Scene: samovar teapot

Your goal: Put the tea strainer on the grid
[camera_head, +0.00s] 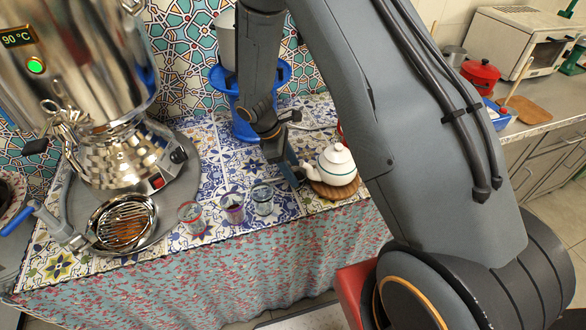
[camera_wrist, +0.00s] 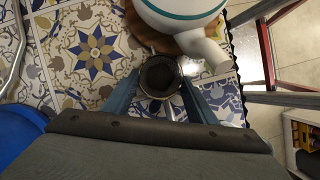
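A small dark round cup with a pale rim, which looks like the tea strainer (camera_wrist: 160,77), sits between the two blue fingers of my gripper (camera_wrist: 162,84) in the wrist view. The fingers flank it closely on both sides; I cannot tell whether they press on it. In the head view my gripper (camera_head: 294,174) is low over the tiled table, just left of the white teapot, and the strainer is not clearly visible there. The round metal grid (camera_head: 124,224) lies at the left, in front of the samovar, with nothing on it.
The white teapot (camera_head: 336,165) stands on a wooden trivet (camera_head: 335,190); its spout is close to my gripper in the wrist view. Several glasses (camera_head: 233,208) stand between my gripper and the grid. The samovar (camera_head: 115,150) rises behind the grid. A blue stand (camera_head: 240,120) is behind my gripper.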

